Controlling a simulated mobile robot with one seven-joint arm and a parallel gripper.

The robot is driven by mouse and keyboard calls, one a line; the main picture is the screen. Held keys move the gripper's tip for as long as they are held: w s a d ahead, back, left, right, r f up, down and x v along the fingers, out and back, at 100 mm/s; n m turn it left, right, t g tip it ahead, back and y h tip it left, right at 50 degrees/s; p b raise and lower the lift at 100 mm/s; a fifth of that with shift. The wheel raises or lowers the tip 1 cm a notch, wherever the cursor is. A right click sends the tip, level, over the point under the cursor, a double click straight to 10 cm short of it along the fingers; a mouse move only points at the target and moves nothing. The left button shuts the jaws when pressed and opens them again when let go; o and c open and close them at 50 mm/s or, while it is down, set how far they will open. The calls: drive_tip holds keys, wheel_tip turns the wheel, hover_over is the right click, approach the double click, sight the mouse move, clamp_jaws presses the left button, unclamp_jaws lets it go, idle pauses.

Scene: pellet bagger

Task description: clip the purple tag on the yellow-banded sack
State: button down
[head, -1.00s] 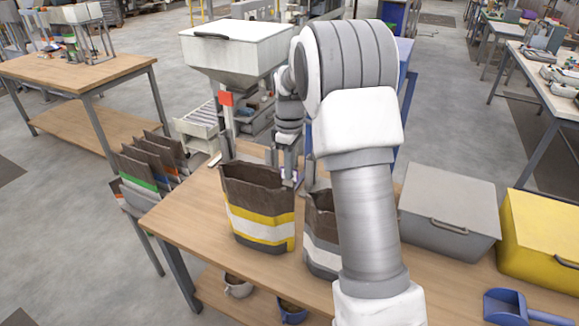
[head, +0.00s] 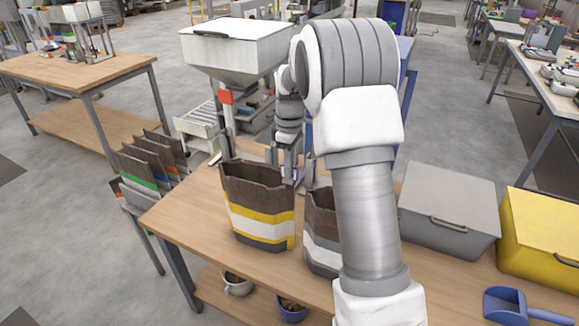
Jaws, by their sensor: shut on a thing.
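The yellow-banded sack (head: 259,218) stands upright and open on the wooden bench, dark brown with a yellow band and a pale one. My gripper (head: 289,180) points down at the sack's right rear rim. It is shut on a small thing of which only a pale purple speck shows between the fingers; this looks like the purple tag. I cannot tell whether the tag touches the rim.
A second sack (head: 322,235) stands close on the right, partly hidden by my arm. A hopper (head: 235,50) rises behind. A grey lidded bin (head: 448,215), a yellow bin (head: 545,240) and a blue scoop (head: 510,305) are to the right. Folded sacks (head: 150,165) stand at left.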

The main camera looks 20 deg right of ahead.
drive_tip(key=shift+s+f, duration=0.15)
drive_tip(key=shift+f, duration=0.2)
drive_tip(key=c, duration=1)
unclamp_jaws()
drive_tip(key=shift+o, duration=0.3)
drive_tip(key=shift+r, duration=0.15)
wheel_tip(320, 180, up, 17)
drive_tip(key=shift+r, duration=0.15)
